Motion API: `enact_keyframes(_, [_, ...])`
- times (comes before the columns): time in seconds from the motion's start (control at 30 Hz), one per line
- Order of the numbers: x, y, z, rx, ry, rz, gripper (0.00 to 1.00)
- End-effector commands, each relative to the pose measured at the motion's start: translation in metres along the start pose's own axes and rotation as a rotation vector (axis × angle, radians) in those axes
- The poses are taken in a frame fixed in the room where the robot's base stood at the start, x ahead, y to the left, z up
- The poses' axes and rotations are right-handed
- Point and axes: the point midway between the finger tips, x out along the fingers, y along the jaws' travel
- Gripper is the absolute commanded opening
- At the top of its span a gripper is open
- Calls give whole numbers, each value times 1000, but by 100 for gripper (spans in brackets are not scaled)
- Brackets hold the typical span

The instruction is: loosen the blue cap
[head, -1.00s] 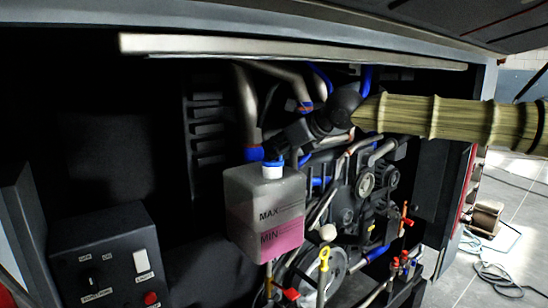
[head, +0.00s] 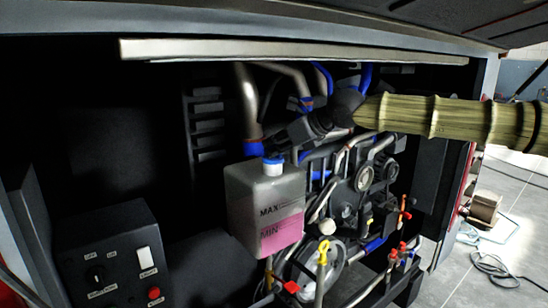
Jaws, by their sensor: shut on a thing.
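The blue cap (head: 272,160) sits on the white neck at the top of the coolant tank (head: 240,205). The tank is translucent, holds pink liquid and bears MAX and MIN marks; the liquid's top lies between them. My gripper (head: 276,148) is dark and reaches down from the upper right to the cap. It is shut on the blue cap, whose upper part is partly hidden by the fingers. The fingertips are small and dark here, so their exact grip is hard to see. The cap looks upright on the neck.
Pipes with blue hoses (head: 252,110) stand close behind my gripper. A yellow-handled dipstick (head: 323,248) and red-topped fittings are at the lower right. A control panel (head: 115,265) with a red button is at the lower left. A pale rail (head: 290,50) runs overhead.

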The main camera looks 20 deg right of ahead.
Motion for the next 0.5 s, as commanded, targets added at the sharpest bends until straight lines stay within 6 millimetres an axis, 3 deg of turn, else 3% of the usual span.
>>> enact_keyframes(0.03, [7,-1,-14,5,23,1,0])
enact_keyframes(0.07, [7,-1,-14,5,23,1,19])
enact_keyframes(0.17, [7,-1,-13,5,22,2,38])
enact_keyframes(0.5, [7,-1,-14,6,23,2,39])
